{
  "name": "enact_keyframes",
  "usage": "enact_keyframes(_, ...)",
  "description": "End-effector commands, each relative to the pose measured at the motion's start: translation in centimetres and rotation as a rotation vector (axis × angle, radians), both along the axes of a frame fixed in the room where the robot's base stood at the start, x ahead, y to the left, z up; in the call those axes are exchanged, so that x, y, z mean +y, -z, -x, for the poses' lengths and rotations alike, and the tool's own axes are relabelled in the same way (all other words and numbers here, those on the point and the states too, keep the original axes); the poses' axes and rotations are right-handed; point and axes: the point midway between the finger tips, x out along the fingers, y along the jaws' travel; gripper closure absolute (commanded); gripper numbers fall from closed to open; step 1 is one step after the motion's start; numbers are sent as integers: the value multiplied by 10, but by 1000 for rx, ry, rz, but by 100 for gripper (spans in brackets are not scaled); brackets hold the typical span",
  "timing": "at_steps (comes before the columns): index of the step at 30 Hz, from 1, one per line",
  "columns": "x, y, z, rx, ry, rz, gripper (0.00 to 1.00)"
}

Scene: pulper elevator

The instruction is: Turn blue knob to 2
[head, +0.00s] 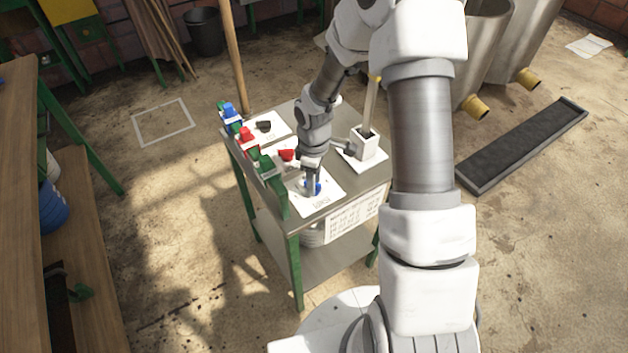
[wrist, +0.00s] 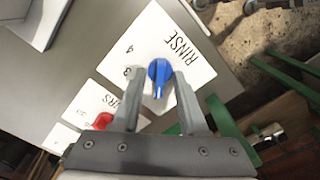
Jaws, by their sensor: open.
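The blue knob (head: 313,187) sits on a white plate near the front of the small table.
A red knob (wrist: 103,119) on another plate is beside my left finger. Red (head: 286,154) and black (head: 264,125) knobs lie farther back. A white box with a lever (head: 364,143) stands right of my wrist. Green-framed blocks (head: 268,168) line the table's left edge.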

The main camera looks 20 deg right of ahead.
Motion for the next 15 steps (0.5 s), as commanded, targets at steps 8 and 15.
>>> enact_keyframes(8, 0, 0, 0, 0, 0, 0, 86)
enact_keyframes(15, 0, 0, 0, 0, 0, 0, 100)
